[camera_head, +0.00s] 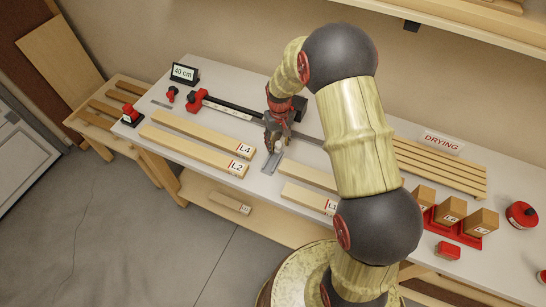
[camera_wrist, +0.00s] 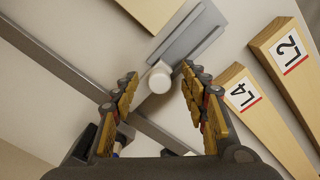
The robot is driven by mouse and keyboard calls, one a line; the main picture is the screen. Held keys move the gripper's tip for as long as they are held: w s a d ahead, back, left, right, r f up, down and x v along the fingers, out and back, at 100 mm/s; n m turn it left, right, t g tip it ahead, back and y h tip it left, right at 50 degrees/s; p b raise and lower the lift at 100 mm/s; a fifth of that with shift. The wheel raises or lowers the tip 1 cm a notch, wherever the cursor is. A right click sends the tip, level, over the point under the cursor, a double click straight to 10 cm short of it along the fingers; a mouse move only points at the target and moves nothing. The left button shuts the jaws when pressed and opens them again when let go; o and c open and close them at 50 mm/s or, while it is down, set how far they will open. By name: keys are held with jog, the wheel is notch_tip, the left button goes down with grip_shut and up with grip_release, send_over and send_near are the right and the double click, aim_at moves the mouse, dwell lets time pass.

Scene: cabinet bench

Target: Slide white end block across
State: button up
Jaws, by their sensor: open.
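A white rounded block (camera_wrist: 160,78) shows in the wrist view on the near end of a flat grey metal plate (camera_wrist: 188,35). A grey rail (camera_wrist: 62,62) runs diagonally beside it. The block lies between the tips of my open gripper (camera_wrist: 160,73), with gaps visible at both sides; contact is not clear. In the head view my gripper (camera_head: 274,147) points down over the bench, above the grey plate (camera_head: 270,163), and hides the block. The dark rail (camera_head: 238,110) has a red clamp (camera_head: 197,99) at its left end; my arm covers part of the rail.
Boards marked L4 (camera_head: 203,133) and L2 (camera_head: 193,150) lie left of my gripper, and L1 (camera_head: 309,198) lies to its right. A 40 cm sign (camera_head: 184,73) stands at the back left. A slatted drying rack (camera_head: 440,168) and red-based wooden blocks (camera_head: 452,212) occupy the right.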

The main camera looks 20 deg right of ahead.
jog(key=shift+r+p, duration=2.75)
jog(key=shift+r, duration=1.8)
jog(key=shift+f, duration=0.1)
jog(key=s+a+r+t+b, duration=0.2)
jog(key=s+r, duration=0.4)
jog(key=s, duration=0.3)
jog(key=s+a+r+t+b, duration=0.1)
jog(key=s+r+b, duration=0.4)
jog(key=s, duration=0.5)
jog(key=s+a+r+t+b, duration=0.2)
jog(key=s+r+b, duration=0.2)
jog(key=s+r, duration=0.3)
jog(key=shift+s+a+r+t, duration=0.3)
jog(key=shift+s+a, duration=0.1)
jog(key=shift+s, duration=0.75)
